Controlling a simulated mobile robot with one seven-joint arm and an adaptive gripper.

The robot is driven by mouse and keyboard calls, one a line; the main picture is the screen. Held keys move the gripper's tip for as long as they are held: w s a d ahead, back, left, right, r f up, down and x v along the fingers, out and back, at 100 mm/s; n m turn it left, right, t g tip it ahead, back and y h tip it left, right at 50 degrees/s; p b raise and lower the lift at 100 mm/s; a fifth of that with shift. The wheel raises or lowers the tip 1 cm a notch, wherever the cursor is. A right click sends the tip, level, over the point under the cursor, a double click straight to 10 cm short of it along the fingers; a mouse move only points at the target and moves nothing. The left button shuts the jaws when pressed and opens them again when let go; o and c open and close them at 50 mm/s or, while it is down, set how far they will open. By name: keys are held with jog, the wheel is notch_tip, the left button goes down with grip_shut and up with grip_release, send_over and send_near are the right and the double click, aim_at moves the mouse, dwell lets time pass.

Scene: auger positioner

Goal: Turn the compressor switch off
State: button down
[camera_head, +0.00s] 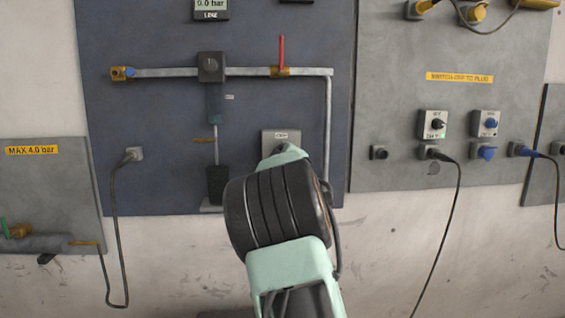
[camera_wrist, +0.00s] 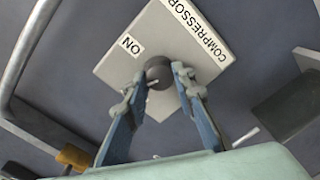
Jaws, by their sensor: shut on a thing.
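The compressor switch is a grey square plate (camera_wrist: 185,45) with a dark round knob (camera_wrist: 158,71) in the wrist view. It carries the labels "COMPRESSOR" and "ON". My gripper (camera_wrist: 160,82) is shut on the knob, one finger on each side of it. The plate looks turned in this view because the wrist is rotated. I cannot clearly tell which way the knob points. In the head view only the top of the switch plate (camera_head: 281,135) shows on the blue panel. My arm hides the knob and fingers there.
A pipe with a red-handled valve (camera_head: 281,55) and a black regulator (camera_head: 211,67) sits above and left of the switch. A vertical pipe (camera_head: 328,130) runs close on its right. A cable (camera_head: 117,225) hangs at left. Other switches (camera_head: 433,124) and plugs are on the grey panel at right.

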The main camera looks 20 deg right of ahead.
jog(key=shift+n+b, duration=1.4)
jog(key=shift+n, duration=0.7)
jog(key=c, duration=1.6)
grip_release()
jog(key=v, duration=1.2)
jog(key=shift+a, duration=0.1)
